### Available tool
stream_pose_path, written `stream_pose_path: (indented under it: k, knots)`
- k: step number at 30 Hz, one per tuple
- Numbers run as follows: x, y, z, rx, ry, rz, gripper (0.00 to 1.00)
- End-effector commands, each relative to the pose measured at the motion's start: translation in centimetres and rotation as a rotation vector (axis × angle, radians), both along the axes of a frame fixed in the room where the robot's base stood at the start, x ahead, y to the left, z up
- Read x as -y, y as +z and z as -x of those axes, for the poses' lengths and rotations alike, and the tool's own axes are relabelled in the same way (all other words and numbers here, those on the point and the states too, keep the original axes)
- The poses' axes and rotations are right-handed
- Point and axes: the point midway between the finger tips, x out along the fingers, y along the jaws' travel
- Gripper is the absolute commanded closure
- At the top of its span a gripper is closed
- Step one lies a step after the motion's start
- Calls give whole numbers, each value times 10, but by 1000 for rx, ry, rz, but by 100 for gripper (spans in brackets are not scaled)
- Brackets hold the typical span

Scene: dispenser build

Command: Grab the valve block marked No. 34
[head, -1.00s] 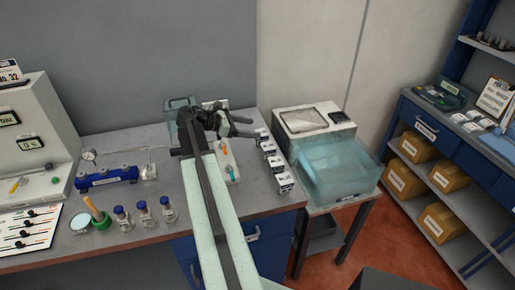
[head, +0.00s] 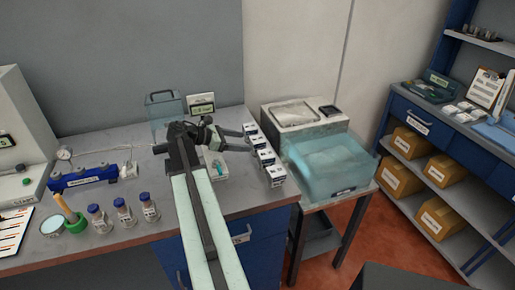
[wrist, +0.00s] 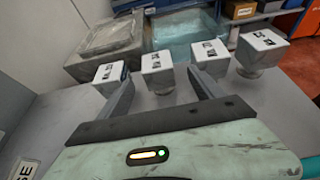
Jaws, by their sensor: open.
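Several white valve blocks with black printed labels stand in a row along the bench's right edge. In the wrist view they are a far-left block (wrist: 111,75), a second block (wrist: 157,70), a third block (wrist: 210,60) and a far-right block (wrist: 261,45). The label numbers are too small and blurred to read, so I cannot tell which is No. 34. My gripper (wrist: 160,78) is open and empty. Its fingers point at the row, with the second block beyond and between the tips. In the head view my gripper (head: 242,141) is beside the row's far half, left of the blocks (head: 275,175).
A machine with a clear blue bin (head: 330,168) stands on a side table right of the row. A small tray (head: 216,166) lies under my gripper. Blue-capped bottles (head: 123,212) and a blue manifold (head: 85,178) are on the left. Shelves with boxes (head: 397,178) stand at far right.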

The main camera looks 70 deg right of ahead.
Motion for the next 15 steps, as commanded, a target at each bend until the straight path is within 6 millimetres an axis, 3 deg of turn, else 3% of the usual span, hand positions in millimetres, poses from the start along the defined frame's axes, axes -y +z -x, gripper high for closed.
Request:
stream_pose_path:
  k: [10, 15]
  knots:
    - [18, -10, 20, 0, -1, 0, 24]
    - [38, -18, 38, 0, -3, 0, 24]
